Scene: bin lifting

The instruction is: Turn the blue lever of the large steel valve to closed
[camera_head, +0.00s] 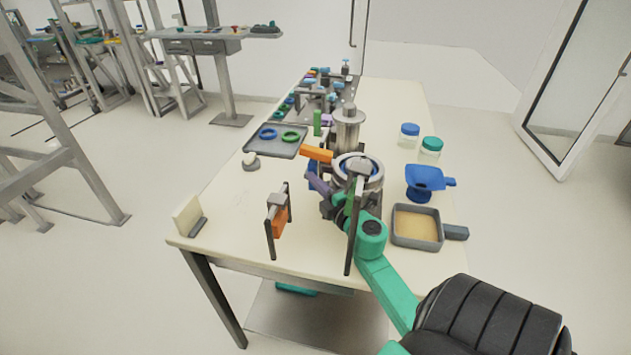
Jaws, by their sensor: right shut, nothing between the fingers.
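The large steel valve (377,181) stands near the front middle of the table, with a round steel ring on top and blue inside the ring. A blue part (313,170) shows at its left side, mostly covered; I cannot tell whether it is the blue lever, nor how the lever is turned. An orange handle (317,153) and a purple handle (318,184) stick out to the left. My right gripper (345,211) is shut and empty, close at the valve's front; whether it touches is hidden. My left gripper is not in view.
A dark post with an orange piece (279,221) stands left of the valve, and another dark post in front. A sand-filled tray (394,238), blue scoop-like object (424,182) and lidded jars (430,150) are to the right. A grey ring tray (262,150) lies behind left. The table's front left is mostly clear.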

